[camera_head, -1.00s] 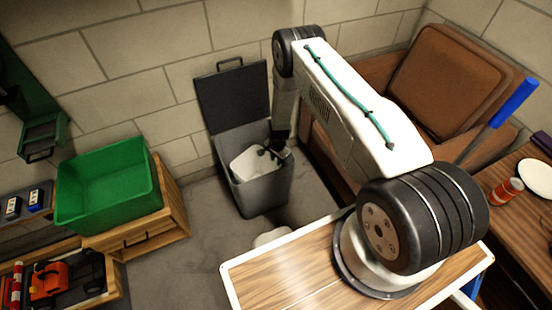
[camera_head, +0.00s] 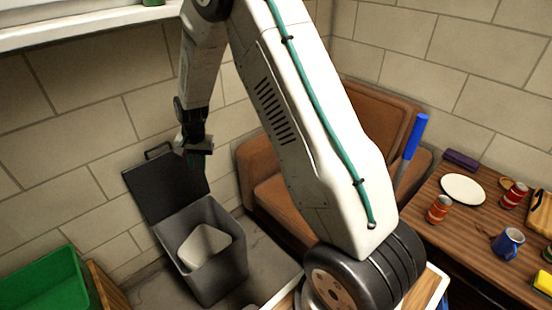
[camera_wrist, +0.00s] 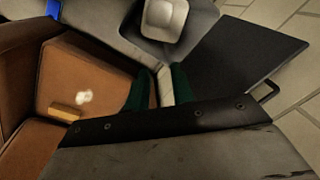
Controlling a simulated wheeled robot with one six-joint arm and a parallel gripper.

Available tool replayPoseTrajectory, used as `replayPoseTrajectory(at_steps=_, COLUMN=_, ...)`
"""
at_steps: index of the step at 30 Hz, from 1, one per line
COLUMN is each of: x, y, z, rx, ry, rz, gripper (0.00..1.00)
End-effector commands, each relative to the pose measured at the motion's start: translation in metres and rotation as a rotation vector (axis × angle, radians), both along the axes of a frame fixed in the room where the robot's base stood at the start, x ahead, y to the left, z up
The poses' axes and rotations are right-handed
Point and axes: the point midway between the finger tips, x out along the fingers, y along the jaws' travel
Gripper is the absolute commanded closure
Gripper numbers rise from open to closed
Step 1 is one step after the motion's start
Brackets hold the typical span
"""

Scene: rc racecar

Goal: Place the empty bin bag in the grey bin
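The white bin bag (camera_head: 203,245) sits inside the grey bin (camera_head: 222,283), below its rim. The bin's dark lid (camera_head: 160,188) stands open at the back. In the wrist view the bag (camera_wrist: 164,18) shows at the top, within the grey bin (camera_wrist: 112,22), with the lid (camera_wrist: 240,55) to its right. My gripper (camera_head: 197,165) is raised above the bin, clear of the bag. In the wrist view its green fingers (camera_wrist: 160,85) are apart, and I see no object held between them.
A brown armchair (camera_head: 272,195) stands right of the bin. A green crate (camera_head: 48,283) is at the lower left. A wooden table (camera_head: 440,205) at the right holds a plate (camera_head: 463,189), cans and a blue mug (camera_head: 508,242). A white shelf (camera_head: 85,24) is above the bin.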

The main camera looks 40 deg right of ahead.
Motion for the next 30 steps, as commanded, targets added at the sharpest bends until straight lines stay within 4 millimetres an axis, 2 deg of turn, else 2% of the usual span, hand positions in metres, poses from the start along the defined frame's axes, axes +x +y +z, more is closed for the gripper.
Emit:
replayPoseTrajectory(at_steps=1, x=-0.01, y=0.003, z=0.032, rx=-0.003, ry=-0.012, rz=0.032, gripper=0.76)
replayPoseTrajectory(at_steps=6, x=-0.059, y=0.01, z=0.115, rx=-0.017, ry=-0.025, rz=0.153, gripper=0.76)
replayPoseTrajectory(at_steps=12, x=-0.131, y=0.015, z=0.192, rx=-0.041, ry=-0.037, rz=0.289, gripper=0.76)
replayPoseTrajectory(at_steps=15, x=-0.172, y=0.018, z=0.222, rx=-0.054, ry=-0.042, rz=0.356, gripper=0.76)
replayPoseTrajectory(at_steps=18, x=-0.215, y=0.019, z=0.245, rx=-0.069, ry=-0.046, rz=0.42, gripper=0.76)
replayPoseTrajectory(at_steps=22, x=-0.272, y=0.021, z=0.266, rx=-0.088, ry=-0.051, rz=0.503, gripper=0.76)
replayPoseTrajectory(at_steps=27, x=-0.341, y=0.02, z=0.277, rx=-0.117, ry=-0.054, rz=0.603, gripper=0.76)
replayPoseTrajectory(at_steps=30, x=-0.371, y=0.019, z=0.277, rx=-0.129, ry=-0.053, rz=0.645, gripper=0.76)
